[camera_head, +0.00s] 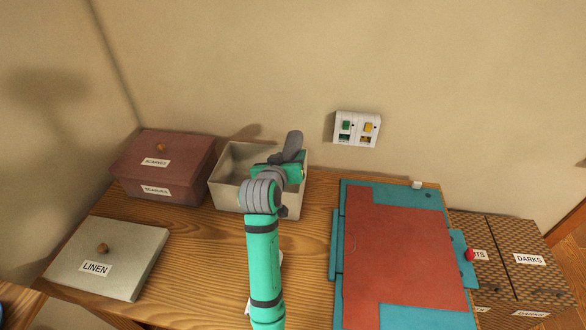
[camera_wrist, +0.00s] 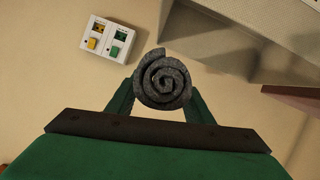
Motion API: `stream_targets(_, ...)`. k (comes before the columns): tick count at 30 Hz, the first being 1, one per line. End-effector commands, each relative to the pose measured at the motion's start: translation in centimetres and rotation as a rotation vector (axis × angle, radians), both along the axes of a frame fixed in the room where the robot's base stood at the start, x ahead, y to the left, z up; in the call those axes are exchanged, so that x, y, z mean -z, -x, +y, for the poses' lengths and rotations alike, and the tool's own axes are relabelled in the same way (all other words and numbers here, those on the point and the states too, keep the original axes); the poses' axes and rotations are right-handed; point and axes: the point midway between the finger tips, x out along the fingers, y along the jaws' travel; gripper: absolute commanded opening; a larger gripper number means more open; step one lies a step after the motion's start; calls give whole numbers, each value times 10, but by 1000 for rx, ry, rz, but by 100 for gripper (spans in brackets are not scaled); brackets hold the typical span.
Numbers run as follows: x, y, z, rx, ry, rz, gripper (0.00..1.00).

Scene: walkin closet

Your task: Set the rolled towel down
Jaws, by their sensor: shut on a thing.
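The rolled towel (camera_head: 292,146) is dark grey; its spiral end faces me in the wrist view (camera_wrist: 162,80). My gripper (camera_head: 287,171) is shut on it, with a green finger on each side of the roll in the wrist view (camera_wrist: 160,100). In the head view the towel is tilted and overlaps the right back part of an open, pale box (camera_head: 226,197). It is held up; its exact height over the box is unclear. The box also shows at the upper right of the wrist view (camera_wrist: 230,32). My arm hides part of its inside.
A pale lid (camera_head: 125,262) labelled LINEN lies at the front left of the wooden top (camera_head: 190,270). A closed reddish SCARVES box (camera_head: 180,165) stands left of the open box. A teal and red folding board (camera_head: 400,250) fills the right. A switch panel (camera_head: 357,129) is on the wall.

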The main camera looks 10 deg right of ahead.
Motion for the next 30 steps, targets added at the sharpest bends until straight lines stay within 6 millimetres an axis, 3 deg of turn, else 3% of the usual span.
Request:
stream_targets(3,20,-14,-11,6,-1,3,23)
stream_targets(9,36,-26,-20,10,1,0,23)
stream_targets(14,43,-31,-22,10,0,1,23)
stream_targets(21,73,-31,-21,7,1,1,23)
stream_targets(27,74,-31,-21,8,0,0,23)
stream_targets(28,75,-31,-21,8,0,1,52)
stream_targets(30,75,-31,-21,8,0,1,66)
